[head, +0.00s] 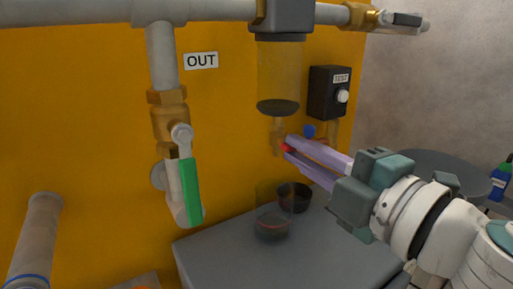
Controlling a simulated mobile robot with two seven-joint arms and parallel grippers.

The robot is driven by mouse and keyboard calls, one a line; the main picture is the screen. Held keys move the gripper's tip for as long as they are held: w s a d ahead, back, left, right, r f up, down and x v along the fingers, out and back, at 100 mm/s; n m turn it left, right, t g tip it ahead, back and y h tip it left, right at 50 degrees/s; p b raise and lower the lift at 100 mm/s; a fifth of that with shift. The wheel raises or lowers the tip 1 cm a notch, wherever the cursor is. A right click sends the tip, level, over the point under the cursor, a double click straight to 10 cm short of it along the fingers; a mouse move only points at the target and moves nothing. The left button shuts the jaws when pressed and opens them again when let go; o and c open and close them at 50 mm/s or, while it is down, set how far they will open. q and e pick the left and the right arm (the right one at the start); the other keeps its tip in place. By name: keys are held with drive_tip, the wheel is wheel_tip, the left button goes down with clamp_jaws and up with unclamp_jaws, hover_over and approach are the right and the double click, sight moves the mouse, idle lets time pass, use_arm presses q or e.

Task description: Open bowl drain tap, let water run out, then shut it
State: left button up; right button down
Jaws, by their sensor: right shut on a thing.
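The clear filter bowl (279,70) hangs under a grey head on the pipe. Its lower end is dark; I cannot tell how much water is inside. Below it is the brass drain tap (278,138) with a small red handle (286,148). My right gripper (288,145) reaches in from the right, its lilac fingers shut on the red handle and partly hiding it. I cannot tell whether the tap is open, and no stream shows. A clear cup (272,225) stands below on a grey surface. My left gripper is not in view.
A dark pot (294,196) stands behind the cup on the grey surface (320,250). A black TEST box (329,93) and a blue knob (309,130) are close to my right fingers.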

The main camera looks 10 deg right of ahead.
drive_tip(key=shift+n, duration=0.7)
drive_tip(key=c, duration=0.9)
unclamp_jaws()
drive_tip(key=b+v, duration=0.1)
drive_tip(key=v, duration=0.9)
